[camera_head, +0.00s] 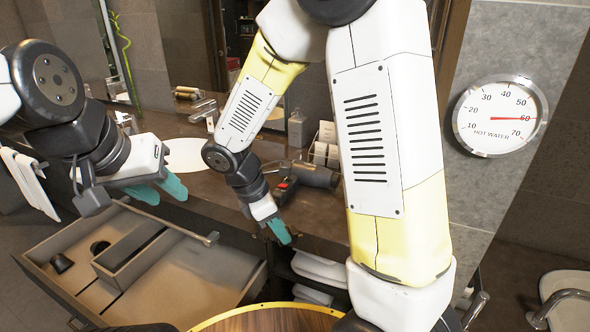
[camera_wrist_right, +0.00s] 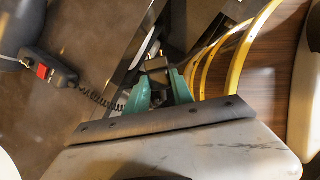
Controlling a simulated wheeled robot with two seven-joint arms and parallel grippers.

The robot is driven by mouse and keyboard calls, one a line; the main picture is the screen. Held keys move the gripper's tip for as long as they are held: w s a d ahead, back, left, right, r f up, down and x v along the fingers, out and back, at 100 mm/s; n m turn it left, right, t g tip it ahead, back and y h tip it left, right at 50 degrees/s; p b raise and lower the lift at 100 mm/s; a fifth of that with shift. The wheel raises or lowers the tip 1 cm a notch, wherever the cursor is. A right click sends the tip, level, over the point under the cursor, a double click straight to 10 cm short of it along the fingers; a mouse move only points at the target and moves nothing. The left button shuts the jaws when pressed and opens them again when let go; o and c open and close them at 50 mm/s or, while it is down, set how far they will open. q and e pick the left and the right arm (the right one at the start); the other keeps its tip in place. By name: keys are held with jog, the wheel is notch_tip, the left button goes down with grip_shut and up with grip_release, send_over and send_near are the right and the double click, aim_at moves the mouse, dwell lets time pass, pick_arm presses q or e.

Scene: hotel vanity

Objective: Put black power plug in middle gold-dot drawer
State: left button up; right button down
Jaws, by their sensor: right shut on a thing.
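My right gripper (camera_head: 278,232) is at the counter's front edge in the head view. In the right wrist view its teal fingers (camera_wrist_right: 160,88) are shut on a small dark block, the black power plug (camera_wrist_right: 156,65). A black coiled cord (camera_wrist_right: 100,100) runs towards it from a black housing with a red button (camera_wrist_right: 43,69). An open drawer (camera_head: 165,285) with divided compartments lies left of my right gripper; I cannot make out a gold dot on it. My left gripper (camera_head: 158,190) hangs above the drawer's back part, its teal fingers apart and empty.
A dark hair dryer (camera_head: 312,174) lies on the brown counter (camera_head: 190,128) behind my right gripper. Folded white towels (camera_head: 318,268) sit on a shelf below the counter. A round wooden top (camera_head: 265,320) stands in front.

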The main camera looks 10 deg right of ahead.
jog(key=w+d, duration=0.1)
jog(key=w, duration=0.4)
jog(key=w+f, duration=0.1)
jog(key=w, duration=0.4)
jog(key=w+d, duration=0.1)
jog(key=w, duration=0.4)
jog(key=shift+w+d+f, duration=0.2)
jog(key=shift+w+d, duration=0.05)
jog(key=shift+d, duration=0.1)
jog(key=shift+w+f, duration=0.1)
jog(key=shift+f, duration=1.65)
jog(key=c, duration=1.4)
grip_release()
jog(key=shift+f, duration=0.15)
